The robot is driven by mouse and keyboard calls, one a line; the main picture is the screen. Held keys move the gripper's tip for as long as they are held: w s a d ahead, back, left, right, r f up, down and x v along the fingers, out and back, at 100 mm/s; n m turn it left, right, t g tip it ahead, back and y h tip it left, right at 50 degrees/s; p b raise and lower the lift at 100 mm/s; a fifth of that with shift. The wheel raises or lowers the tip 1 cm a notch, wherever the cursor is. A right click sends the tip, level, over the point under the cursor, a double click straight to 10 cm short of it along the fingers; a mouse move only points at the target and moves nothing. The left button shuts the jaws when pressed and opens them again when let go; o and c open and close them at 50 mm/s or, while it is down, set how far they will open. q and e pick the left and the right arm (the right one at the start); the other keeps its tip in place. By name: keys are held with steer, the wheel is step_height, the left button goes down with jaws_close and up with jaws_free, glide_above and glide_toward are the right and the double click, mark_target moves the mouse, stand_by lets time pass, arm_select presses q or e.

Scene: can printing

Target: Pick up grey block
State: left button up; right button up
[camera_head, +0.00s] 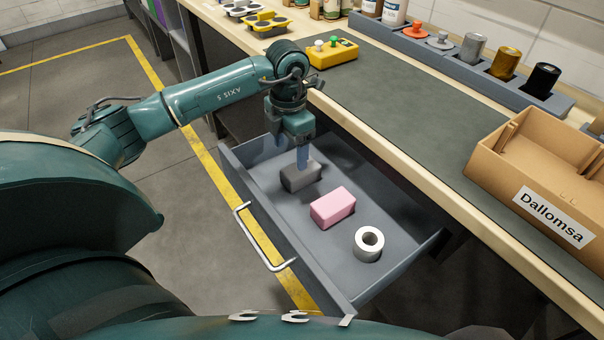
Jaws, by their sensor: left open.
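The grey block (300,178) lies in the open drawer (398,255), towards its far left end. My left gripper (303,160) points down from above, with its fingertips right at the top of the grey block. The gripper is open. One finger shows in front of the block's upper edge; the other is hard to make out. I cannot tell whether the fingers touch the block. My right gripper is not in view.
A pink block (333,208) and a white ring (369,244) lie in the drawer beside the grey block. The drawer handle (258,238) faces the floor side. The workbench (400,118) overhangs the drawer's back. A cardboard box (490,165) stands on it at right.

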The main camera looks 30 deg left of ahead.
mark_target(294, 171)
arm_select(q)
steer(key=f, duration=0.9)
steer(key=shift+w+d, duration=0.2)
steer(key=shift+w, duration=0.05)
steer(key=shift+c, duration=0.3)
steer(key=shift+r, duration=0.1)
steer(key=c, duration=1)
